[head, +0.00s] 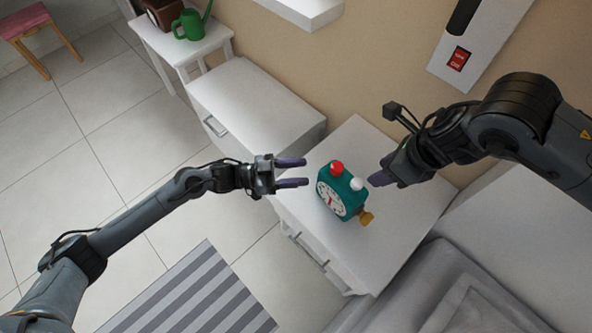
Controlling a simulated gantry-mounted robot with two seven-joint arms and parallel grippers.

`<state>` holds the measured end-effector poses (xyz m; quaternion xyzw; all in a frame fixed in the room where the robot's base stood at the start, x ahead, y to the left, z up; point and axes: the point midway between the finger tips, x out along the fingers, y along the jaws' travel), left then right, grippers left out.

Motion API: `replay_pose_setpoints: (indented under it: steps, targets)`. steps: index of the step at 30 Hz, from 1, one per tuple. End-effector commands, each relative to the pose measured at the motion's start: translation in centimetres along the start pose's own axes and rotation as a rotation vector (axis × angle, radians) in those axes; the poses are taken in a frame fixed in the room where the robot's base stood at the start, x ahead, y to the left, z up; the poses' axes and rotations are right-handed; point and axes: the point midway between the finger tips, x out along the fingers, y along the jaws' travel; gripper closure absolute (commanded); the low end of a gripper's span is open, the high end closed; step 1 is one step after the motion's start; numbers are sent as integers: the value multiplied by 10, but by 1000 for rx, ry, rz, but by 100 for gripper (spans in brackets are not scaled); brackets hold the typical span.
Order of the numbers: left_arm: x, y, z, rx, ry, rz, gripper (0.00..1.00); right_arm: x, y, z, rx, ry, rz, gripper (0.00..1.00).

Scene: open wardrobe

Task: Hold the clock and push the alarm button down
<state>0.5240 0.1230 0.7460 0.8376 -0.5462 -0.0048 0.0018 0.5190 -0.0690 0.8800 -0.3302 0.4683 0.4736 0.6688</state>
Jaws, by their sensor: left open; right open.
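A teal alarm clock (353,191) with a white dial stands on a white cabinet top (410,215). A red button (337,168) and a white knob (356,184) sit on its top, and a gold-coloured part (367,218) shows at its lower right. My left gripper (306,172) is open and empty, just left of the clock, its purple fingers pointing at it. My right gripper (373,181) is at the right of the clock, close to the white knob. Its fingers overlap in this view, and I cannot tell whether they touch the clock.
A lower white cabinet (255,100) stands behind and left. A small table with a green watering can (190,24) is farther back. The wall (365,60) runs behind the cabinets, with a white shelf (305,8). A striped rug (190,295) lies on the floor.

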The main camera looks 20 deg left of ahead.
Motion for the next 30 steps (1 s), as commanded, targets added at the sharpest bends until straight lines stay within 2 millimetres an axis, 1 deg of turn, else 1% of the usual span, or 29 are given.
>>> replay_pose_setpoints:
  steps: [5,15,19,24,30]
  targets:
    - [15,-3,-6,10,8,1,52,0,0,0,0,0,0,57]
    - [67,-2,-7,10,9,1,52,0,0,0,0,0,0,57]
    - [85,-2,-7,10,8,1,52,0,0,0,0,0,0,57]
    - [100,-2,-6,9,8,1,52,0,0,0,0,0,0,57]
    - [108,-2,-5,8,5,0,52,0,0,0,0,0,0,57]
